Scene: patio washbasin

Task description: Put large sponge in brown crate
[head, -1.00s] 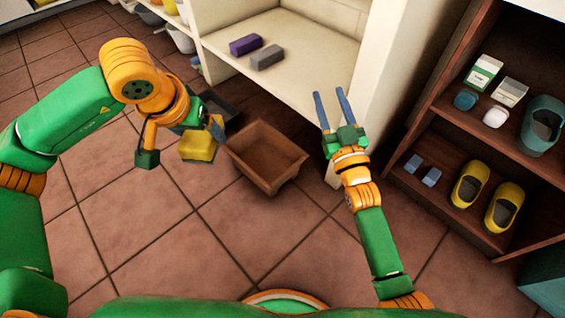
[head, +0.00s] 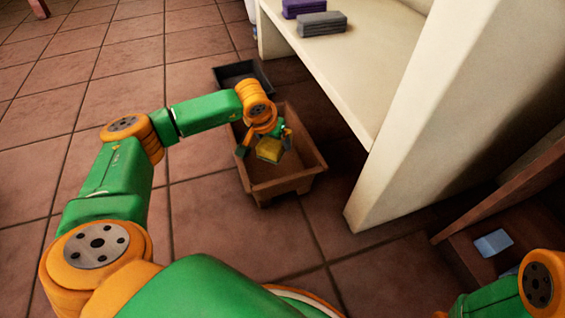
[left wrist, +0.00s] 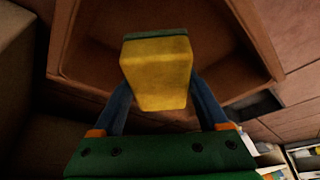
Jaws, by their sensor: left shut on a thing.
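The large sponge (head: 269,149) is yellow with a dark green layer on one face. My left gripper (head: 268,140) is shut on it, over the brown crate (head: 291,184) in the head view. In the left wrist view the sponge (left wrist: 157,75) sits between the two blue fingers (left wrist: 160,98), with the crate (left wrist: 262,35) behind it. The crate's floor shows bare around the sponge. I cannot tell whether the sponge touches the crate. My right gripper is out of view; only part of that arm shows at the lower right.
A dark tray (head: 243,75) stands on the tiled floor just behind the crate. A cream shelf unit (head: 400,130) rises close to the crate's right, with a purple block (head: 303,8) and a grey block (head: 322,23) on it. A light blue block (head: 493,243) lies on the brown shelf at the right.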

